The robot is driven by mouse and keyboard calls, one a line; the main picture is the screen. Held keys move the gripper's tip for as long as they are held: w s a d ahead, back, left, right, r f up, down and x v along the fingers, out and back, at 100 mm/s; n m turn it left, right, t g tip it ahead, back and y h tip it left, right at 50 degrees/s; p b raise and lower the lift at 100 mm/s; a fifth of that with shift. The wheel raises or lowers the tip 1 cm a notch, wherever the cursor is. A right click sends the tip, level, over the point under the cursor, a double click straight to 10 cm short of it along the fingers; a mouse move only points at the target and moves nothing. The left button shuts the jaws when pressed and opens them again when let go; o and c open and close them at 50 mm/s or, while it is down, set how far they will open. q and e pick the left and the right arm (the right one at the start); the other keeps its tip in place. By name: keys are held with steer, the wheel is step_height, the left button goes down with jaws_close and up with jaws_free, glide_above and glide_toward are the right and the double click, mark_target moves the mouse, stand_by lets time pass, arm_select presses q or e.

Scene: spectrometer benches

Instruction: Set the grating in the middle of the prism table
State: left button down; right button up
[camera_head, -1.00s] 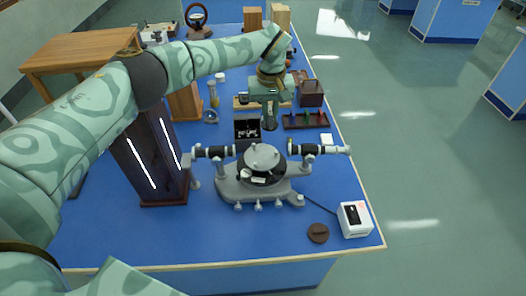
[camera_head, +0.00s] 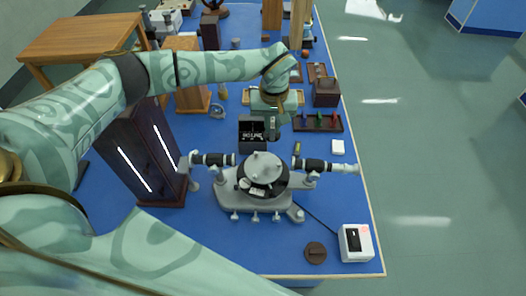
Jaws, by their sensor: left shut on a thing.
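My left gripper (camera_head: 272,128) reaches in from the left and points down behind the spectrometer. It is shut on the grating, a small piece mostly hidden between the fingers. The prism table (camera_head: 262,165) is the light grey round plate on top of the spectrometer (camera_head: 230,190), with small raised parts on it. The gripper is beyond the plate in the picture, apart from it. A dark open box with white lettering (camera_head: 252,133) stands just left of the gripper. My right gripper is not in view.
The collimator (camera_head: 212,159) and telescope (camera_head: 328,166) stick out left and right of the plate. A tall dark lamp housing (camera_head: 145,160) stands left.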

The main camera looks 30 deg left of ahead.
arm_select(q)
steer(key=s+f, duration=0.2)
steer(key=f, duration=0.1)
steer(key=s+f, duration=0.1)
steer(key=f, duration=0.1)
steer(key=shift+s+a, duration=0.15)
steer(key=shift+s, duration=0.1)
steer(key=shift+s+f, duration=0.2)
steer(key=shift+f, duration=0.05)
steer(key=f, duration=0.1)
steer(key=s+f, duration=0.1)
steer(key=f, duration=0.1)
steer(key=shift+f+p, duration=0.15)
steer(key=shift+p, duration=0.25)
steer(key=shift+w+f, duration=0.15)
steer(key=shift+f, duration=0.05)
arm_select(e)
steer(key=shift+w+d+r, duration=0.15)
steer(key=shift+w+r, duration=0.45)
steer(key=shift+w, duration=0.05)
arm_select(q)
steer(key=c, duration=1.9)
jaws_free()
steer(key=shift+a+f, duration=0.1)
steer(key=shift+f, duration=0.05)
steer(key=o, duration=0.4)
steer(key=shift+o, duration=0.2)
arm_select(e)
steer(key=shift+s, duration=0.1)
